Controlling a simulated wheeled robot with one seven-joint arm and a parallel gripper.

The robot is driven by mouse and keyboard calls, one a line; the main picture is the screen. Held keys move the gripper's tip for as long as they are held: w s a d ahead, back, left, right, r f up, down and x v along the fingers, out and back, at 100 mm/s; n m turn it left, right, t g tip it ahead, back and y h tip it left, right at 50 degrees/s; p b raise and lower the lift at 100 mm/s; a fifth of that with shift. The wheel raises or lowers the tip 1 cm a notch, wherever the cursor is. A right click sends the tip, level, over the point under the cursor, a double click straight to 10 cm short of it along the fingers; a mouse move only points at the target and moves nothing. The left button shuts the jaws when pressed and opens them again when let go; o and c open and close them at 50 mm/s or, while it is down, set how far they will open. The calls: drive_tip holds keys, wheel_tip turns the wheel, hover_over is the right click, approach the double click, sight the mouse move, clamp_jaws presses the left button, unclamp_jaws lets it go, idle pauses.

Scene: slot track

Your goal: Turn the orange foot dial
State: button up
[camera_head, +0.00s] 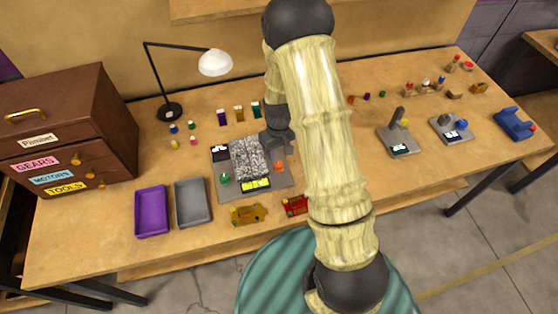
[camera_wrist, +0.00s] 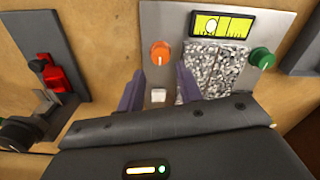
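The orange foot dial (camera_head: 279,167) sits at the right front of a grey panel (camera_head: 283,181) on the workbench. In the wrist view the orange dial (camera_wrist: 160,53) is round with a pale pointer line, just beyond my fingertips. My gripper (camera_wrist: 160,82) is open, with its two dark fingers apart and nothing seen between them but the panel and a small white block (camera_wrist: 158,95). The fingers do not appear to touch the dial. In the head view my gripper (camera_head: 277,142) is over the panel's right side, partly hidden by my arm.
The panel also bears a green dial (camera_wrist: 262,58), a yellow display (camera_wrist: 222,25) and a speckled grey strip (camera_wrist: 215,72). A red vehicle-like part (camera_head: 295,205) and a brown one (camera_head: 248,214) lie in front. Purple (camera_head: 138,216) and grey (camera_head: 180,205) trays stand left.

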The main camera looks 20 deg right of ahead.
sight(279, 164)
drive_tip(key=shift+f+p, duration=0.35)
drive_tip(key=shift+f, duration=2.85)
drive_tip(key=c, duration=0.7)
drive_tip(key=shift+m, duration=0.3)
